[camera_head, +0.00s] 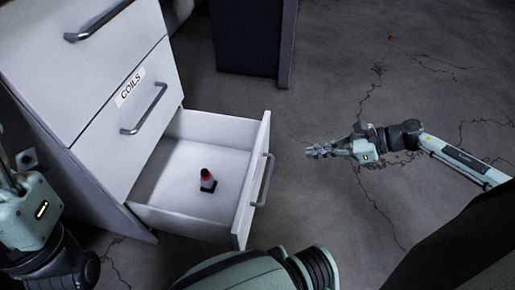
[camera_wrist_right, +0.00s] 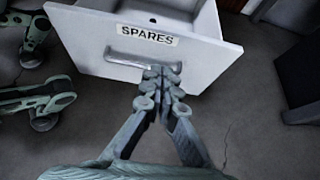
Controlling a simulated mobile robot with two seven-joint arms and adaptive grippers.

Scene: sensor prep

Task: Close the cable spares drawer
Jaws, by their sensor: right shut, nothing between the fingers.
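The spares drawer (camera_head: 257,190) is the lowest drawer of a white cabinet and stands pulled out. In the right wrist view its front carries a SPARES label (camera_wrist_right: 147,35) and a grey bar handle (camera_wrist_right: 140,62). A small red and black object (camera_head: 207,182) stands inside the drawer. My right gripper (camera_head: 309,151) is shut and empty, to the right of the drawer front and apart from it in the head view. In the wrist view its fingertips (camera_wrist_right: 162,75) point at the handle. My left gripper's fingers are outside the head view; only its arm shows at the left edge.
The COILS drawer (camera_head: 103,133) above is shut, as is the top drawer (camera_head: 75,55). A dark cabinet (camera_head: 245,38) stands at the back. The cracked grey floor (camera_head: 350,80) right of the drawer is open. A tiny red item (camera_head: 378,67) lies farther off.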

